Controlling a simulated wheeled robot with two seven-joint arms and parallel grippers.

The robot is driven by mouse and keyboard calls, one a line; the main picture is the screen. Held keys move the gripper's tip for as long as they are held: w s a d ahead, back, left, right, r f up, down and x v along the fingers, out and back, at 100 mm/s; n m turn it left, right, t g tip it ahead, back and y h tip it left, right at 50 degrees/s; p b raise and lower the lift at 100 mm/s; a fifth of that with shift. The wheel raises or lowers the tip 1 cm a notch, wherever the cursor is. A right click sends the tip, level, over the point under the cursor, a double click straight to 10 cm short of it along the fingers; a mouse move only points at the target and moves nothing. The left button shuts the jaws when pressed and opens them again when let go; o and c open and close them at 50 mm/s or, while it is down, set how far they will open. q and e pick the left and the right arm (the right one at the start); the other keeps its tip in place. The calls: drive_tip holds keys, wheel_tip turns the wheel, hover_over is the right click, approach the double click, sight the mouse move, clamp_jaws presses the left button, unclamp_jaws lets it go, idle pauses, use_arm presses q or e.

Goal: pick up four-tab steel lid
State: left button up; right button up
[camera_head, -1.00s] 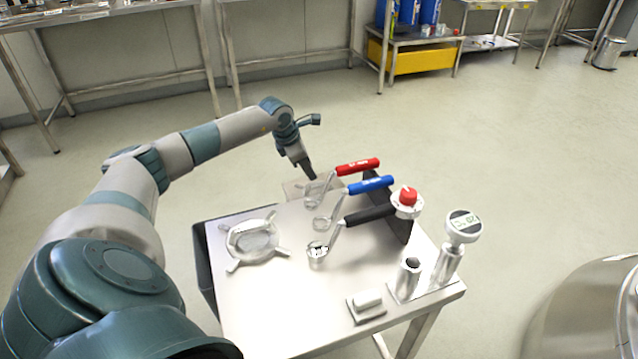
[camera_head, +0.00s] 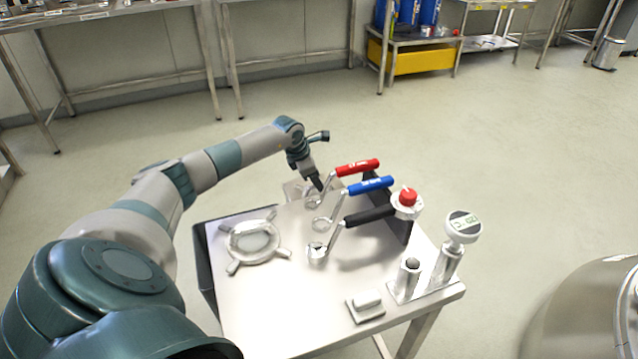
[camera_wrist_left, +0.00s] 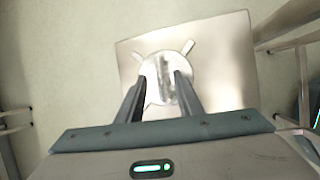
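A round steel lid with tabs (camera_wrist_left: 162,66) lies on a square steel surface (camera_wrist_left: 225,70) in the left wrist view. At least three tabs show; my fingers cover part of its near edge. My left gripper (camera_wrist_left: 159,80) is open, its two dark fingers apart and overlapping the lid in the picture. I cannot tell whether they touch it. In the head view my left gripper (camera_head: 319,186) points down at the far edge of the table. A round steel piece with four tabs (camera_head: 235,246) also lies on the table's left part. My right gripper is not in view.
Open floor surrounds the table.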

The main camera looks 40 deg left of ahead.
use_arm(q)
drive_tip(key=shift+x, duration=1.35)
clamp_jaws()
